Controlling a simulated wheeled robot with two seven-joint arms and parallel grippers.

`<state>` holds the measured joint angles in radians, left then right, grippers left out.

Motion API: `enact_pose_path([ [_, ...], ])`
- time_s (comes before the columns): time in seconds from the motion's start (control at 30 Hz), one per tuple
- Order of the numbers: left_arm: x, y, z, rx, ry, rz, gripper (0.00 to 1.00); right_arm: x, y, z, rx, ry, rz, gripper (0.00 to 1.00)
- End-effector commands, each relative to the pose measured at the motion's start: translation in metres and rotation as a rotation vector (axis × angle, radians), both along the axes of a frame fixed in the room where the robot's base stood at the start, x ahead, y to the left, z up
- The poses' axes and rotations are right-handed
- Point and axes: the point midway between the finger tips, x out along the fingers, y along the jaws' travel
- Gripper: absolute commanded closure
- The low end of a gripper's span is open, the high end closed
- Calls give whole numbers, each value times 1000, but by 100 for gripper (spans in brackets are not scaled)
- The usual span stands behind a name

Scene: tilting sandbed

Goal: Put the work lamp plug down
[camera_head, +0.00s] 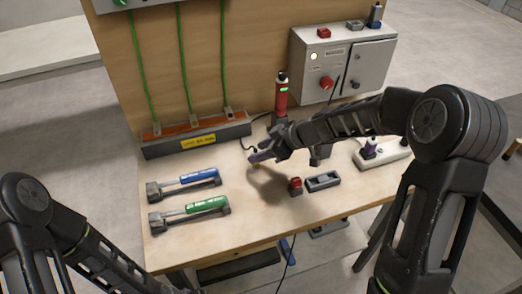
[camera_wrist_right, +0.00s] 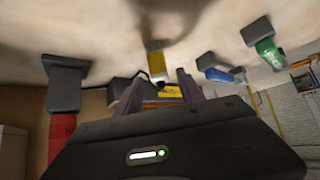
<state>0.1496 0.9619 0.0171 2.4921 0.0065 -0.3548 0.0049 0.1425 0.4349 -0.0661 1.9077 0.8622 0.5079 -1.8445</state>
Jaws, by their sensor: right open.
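The work lamp plug looks to be the small yellow block (camera_wrist_right: 157,60) in the right wrist view, beyond and between my fingertips, against the tabletop. In the head view only a bit of yellow (camera_head: 257,165) shows under the fingers. My right gripper (camera_head: 259,156) is low over the middle of the bench, its purple-grey fingers apart; they also show in the right wrist view (camera_wrist_right: 158,85). Whether a finger touches the plug cannot be told. A dark cord runs behind the gripper. My left arm comes in at the lower left; its gripper is out of frame.
Blue-handled (camera_head: 190,182) and green-handled (camera_head: 192,212) tools lie left on the bench (camera_head: 250,228). A dark trough (camera_head: 195,138), red cylinder (camera_head: 281,95) and grey control box (camera_head: 345,70) stand behind. A red-topped block (camera_head: 295,186), dark tray (camera_head: 323,181) and white socket strip (camera_head: 385,153) are right.

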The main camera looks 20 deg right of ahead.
Motion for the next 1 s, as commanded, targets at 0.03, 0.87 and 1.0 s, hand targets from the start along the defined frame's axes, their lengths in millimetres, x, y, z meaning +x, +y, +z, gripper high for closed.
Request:
enact_pose_path([
  [0.03,0,0,0,0,0,0,50,0,0,0,0,0,0,54],
  [0.87,3,-1,-21,-6,-8,-2,50,-50,-58,77,-1,-3,-1,54],
  [1.0,3,-1,-22,-7,-9,-2,50,-55,-63,85,0,-1,-1,54],
])
